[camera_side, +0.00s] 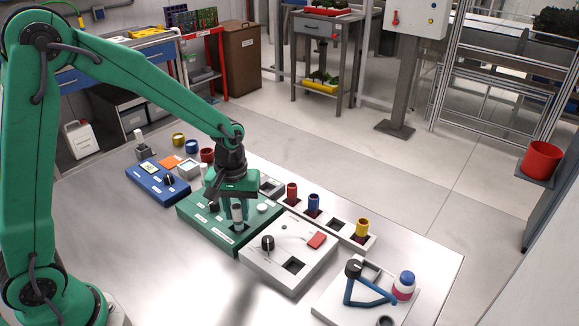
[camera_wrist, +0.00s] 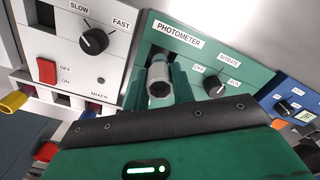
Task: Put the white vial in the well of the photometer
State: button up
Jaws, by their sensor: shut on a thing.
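The white vial (camera_side: 237,212) stands upright under my gripper (camera_side: 236,203), over the front part of the green photometer (camera_side: 187,209). In the wrist view the vial (camera_wrist: 160,88) sits between my green gripper fingers (camera_wrist: 161,88), which are shut on it. Its round dark end faces the camera. The photometer (camera_wrist: 197,53) shows its name label and a black knob beside the vial. The vial's lower end is close to the photometer's top.
The white mixer (camera_side: 262,264), with a black knob, a red switch and a square hole, stands right of the photometer. A blue device (camera_side: 146,178) is on the left. A rack (camera_side: 366,243) behind holds red, blue and yellow vials. The table's front is clear.

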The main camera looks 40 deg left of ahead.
jog(key=shift+f, duration=1)
dwell(0.4)
jog(key=o, duration=1)
jog(key=shift+o, duration=0.2)
jog(key=shift+r, duration=3.75)
notch_tip(320, 180, up, 9)
jog(key=shift+f, duration=0.2)
jog(key=shift+s+r, duration=0.1)
